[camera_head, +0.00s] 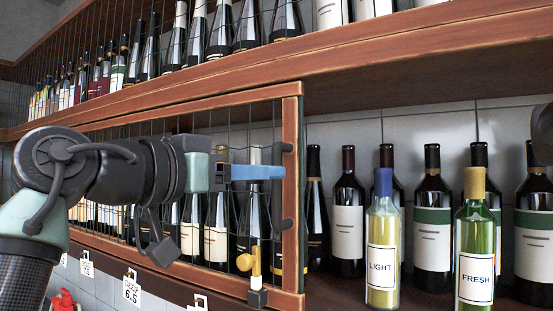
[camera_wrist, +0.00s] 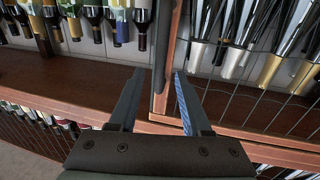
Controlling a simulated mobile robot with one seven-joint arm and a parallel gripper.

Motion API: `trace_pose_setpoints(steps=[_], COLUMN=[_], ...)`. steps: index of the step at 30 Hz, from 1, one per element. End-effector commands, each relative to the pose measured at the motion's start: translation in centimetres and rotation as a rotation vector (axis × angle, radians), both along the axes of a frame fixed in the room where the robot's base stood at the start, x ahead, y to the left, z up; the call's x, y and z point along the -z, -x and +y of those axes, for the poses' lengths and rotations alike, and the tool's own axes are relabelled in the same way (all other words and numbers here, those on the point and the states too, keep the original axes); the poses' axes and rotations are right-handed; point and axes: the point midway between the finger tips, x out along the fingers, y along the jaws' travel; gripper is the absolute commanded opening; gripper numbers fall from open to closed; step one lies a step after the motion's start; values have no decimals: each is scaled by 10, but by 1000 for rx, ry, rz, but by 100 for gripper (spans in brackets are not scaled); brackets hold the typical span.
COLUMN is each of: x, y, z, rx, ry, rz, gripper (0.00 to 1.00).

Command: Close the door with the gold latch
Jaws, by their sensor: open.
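The door (camera_head: 291,200) is a wood frame with dark wire mesh over the left part of the lower shelf. Its gold latch (camera_head: 250,262) sits at the lower right corner. A dark upright handle (camera_head: 287,226) is on the right-hand stile. My gripper (camera_head: 272,172) is open at the upper part of this stile. In the wrist view the fingers of my gripper (camera_wrist: 160,75) stand on either side of the door's edge (camera_wrist: 171,60) and the dark handle (camera_wrist: 163,38). Whether they touch is unclear. The gold latch is not visible in the wrist view.
The shelf right of the door is uncovered. A thick wooden shelf (camera_head: 400,50) with bottles runs above. Price tags (camera_head: 131,288) hang below the door.

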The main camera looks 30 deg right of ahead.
Motion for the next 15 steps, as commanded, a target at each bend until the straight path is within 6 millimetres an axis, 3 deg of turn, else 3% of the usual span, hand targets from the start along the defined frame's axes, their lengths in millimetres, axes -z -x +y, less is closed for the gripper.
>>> trace_pose_setpoints(steps=[6, 15], x=[-3, 0], y=[-10, -14], z=[-32, -43], rx=[1, -2], ry=[0, 1], rz=[1, 0], gripper=[48, 48])
